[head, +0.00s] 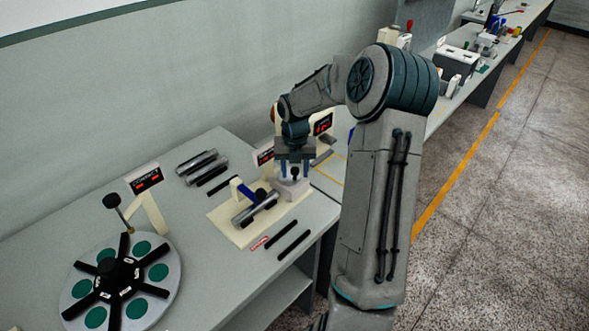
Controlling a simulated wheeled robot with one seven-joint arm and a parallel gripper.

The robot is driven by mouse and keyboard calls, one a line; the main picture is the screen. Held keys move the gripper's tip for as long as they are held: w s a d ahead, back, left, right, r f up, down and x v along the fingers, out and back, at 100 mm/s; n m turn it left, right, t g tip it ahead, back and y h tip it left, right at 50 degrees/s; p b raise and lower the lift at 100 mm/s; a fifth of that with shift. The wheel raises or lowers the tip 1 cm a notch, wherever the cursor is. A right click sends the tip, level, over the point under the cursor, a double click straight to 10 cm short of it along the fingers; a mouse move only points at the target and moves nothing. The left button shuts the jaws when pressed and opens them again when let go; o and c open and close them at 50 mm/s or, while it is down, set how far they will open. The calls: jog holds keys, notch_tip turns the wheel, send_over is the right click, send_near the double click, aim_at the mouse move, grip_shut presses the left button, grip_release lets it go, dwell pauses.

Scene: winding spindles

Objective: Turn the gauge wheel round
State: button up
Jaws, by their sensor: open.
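My gripper (294,172) points down over the cream fixture plate (230,226) on the bench. Its two fingers are apart, above or around a small black knob (295,177) on a pale grey block (289,190); I cannot tell if they touch it. A silver cylinder (256,209) lies in the fixture, beside a blue handle. A round grey disc (120,281) with green circles and a black, several-armed hub (118,275) sits at the lower left, away from my gripper. Which of these is the gauge wheel is not clear from the picture.
A display on a cream post (153,208) and a black-knobbed lever (117,208) stand behind the disc. Dark and silver rods (201,165) lie behind the fixture, and two black bars (287,240) lie in front. The bench between disc and fixture is mostly clear.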

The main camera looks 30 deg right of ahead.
grip_shut()
jog(key=shift+m, duration=0.3)
